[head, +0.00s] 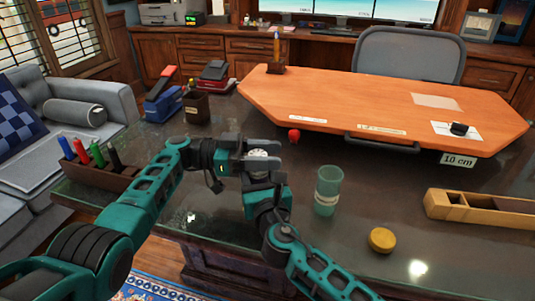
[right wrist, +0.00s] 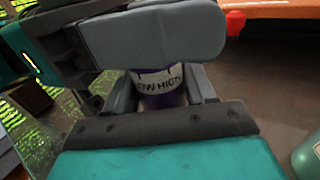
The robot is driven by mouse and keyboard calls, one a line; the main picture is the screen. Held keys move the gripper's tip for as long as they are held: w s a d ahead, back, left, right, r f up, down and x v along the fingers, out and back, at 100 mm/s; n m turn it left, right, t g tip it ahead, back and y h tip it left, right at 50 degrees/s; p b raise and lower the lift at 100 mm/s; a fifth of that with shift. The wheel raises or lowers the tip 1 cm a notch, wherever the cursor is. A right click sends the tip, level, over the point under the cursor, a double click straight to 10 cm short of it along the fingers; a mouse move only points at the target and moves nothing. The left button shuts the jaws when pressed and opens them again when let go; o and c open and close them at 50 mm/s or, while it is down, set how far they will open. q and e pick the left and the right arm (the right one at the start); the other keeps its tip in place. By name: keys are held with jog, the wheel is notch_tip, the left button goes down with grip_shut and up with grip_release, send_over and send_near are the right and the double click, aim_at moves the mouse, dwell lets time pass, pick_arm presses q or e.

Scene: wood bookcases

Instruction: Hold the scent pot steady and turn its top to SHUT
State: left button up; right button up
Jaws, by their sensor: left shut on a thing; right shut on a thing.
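The scent pot (head: 257,154) stands on the dark glass desk, mostly hidden by my grippers; its pale round top shows in the head view. My left gripper (head: 264,155) comes in from the left and is shut on the pot's top part. A broad grey finger of it covers the top in the right wrist view. My right gripper (right wrist: 163,88) is shut on the lower body, one finger on each side. The top's setting cannot be read.
A green translucent cup (head: 327,192) and a yellow disc (head: 382,240) stand to the right. A small red object (head: 294,135) lies behind. An orange board (head: 370,95) fills the back; a pen rack (head: 100,170) is at left. A wooden box (head: 480,208) is far right.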

pick_arm(q)
jog(key=shift+a+f, duration=0.1)
jog(key=o, duration=1)
jog(key=a, duration=0.8)
jog(key=w+a, duration=0.1)
jog(key=a, duration=0.3)
